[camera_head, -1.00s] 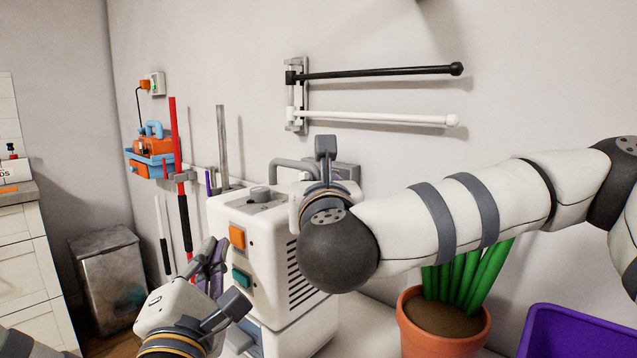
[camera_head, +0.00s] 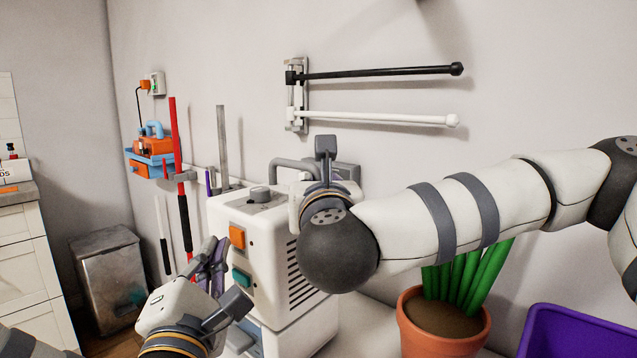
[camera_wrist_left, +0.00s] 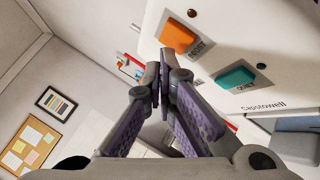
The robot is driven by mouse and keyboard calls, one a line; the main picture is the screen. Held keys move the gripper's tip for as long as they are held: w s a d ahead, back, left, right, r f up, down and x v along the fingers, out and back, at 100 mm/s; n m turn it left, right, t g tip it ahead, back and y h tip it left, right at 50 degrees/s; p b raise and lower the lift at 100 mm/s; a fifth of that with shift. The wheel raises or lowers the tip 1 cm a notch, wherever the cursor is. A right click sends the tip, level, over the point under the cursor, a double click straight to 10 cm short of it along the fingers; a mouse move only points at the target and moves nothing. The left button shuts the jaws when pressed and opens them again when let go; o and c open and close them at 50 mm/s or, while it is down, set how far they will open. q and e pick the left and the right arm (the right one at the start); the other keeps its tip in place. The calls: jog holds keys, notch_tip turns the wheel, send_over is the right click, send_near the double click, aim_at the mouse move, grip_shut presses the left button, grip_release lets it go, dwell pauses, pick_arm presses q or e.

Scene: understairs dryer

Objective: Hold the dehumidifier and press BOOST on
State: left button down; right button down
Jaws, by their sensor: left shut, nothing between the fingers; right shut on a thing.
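The white dehumidifier (camera_head: 262,285) stands upright with a dial on top, side vents and a grey handle (camera_head: 290,166). Its front has an orange button (camera_head: 237,237) above a teal button (camera_head: 241,276).
A potted plant (camera_head: 443,325) and a purple bin (camera_head: 580,335) stand right of the dehumidifier, under my right arm. Black and white rails (camera_head: 380,117) stick out from the wall above. Poles (camera_head: 184,215) and a grey bin (camera_head: 110,275) are at the left.

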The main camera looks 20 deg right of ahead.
pick_arm(q)
jog(key=shift+d+r, duration=0.1)
jog(key=shift+d, duration=0.25)
pick_arm(e)
jog(key=shift+r, duration=0.3)
pick_arm(q)
jog(key=shift+w+d, duration=0.15)
jog(key=shift+s+a, duration=0.3)
jog(key=shift+a, duration=0.3)
jog(key=a, duration=0.1)
jog(key=s+a, duration=0.1)
jog(key=a, duration=0.1)
jog(key=s+a, duration=0.1)
jog(key=a, duration=0.1)
jog(key=shift+s+a, duration=0.2)
jog(key=shift+s, duration=0.05)
